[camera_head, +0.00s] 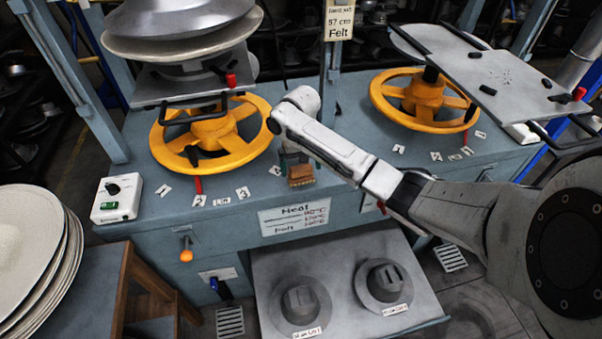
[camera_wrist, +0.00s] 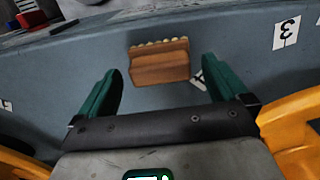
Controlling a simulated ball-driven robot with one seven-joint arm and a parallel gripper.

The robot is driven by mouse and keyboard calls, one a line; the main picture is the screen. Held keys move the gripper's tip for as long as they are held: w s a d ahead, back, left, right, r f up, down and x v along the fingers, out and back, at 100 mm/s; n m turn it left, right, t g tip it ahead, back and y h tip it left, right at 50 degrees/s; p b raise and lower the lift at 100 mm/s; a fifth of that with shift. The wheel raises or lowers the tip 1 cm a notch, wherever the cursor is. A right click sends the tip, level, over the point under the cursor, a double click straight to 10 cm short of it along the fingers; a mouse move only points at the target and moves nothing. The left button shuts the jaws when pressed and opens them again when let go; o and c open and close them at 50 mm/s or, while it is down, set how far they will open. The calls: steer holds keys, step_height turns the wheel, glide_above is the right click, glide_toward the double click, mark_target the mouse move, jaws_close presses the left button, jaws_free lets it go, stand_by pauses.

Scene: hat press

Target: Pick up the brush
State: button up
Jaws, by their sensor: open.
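The brush (camera_head: 300,176) is a small wooden block on the front part of the blue-grey bench, between the two yellow handwheels. In the wrist view the brush (camera_wrist: 159,64) shows its brown wooden side, with a row of pale bristles along its upper edge. My gripper (camera_wrist: 160,80) is open, with green fingers spread to the left and right of the brush. The brush appears between or just beyond the fingertips; I cannot tell the exact distance. In the head view my gripper (camera_head: 291,157) is mostly hidden behind my arm, just above the brush.
A yellow handwheel (camera_head: 210,135) stands to the left and another yellow handwheel (camera_head: 422,98) to the right. A white switch box (camera_head: 118,198) sits at the bench's left end. Small number labels lie on the bench (camera_head: 350,178).

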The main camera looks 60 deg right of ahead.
steer(key=shift+f, duration=0.75)
steer(key=shift+c, duration=0.3)
steer(key=c, duration=1)
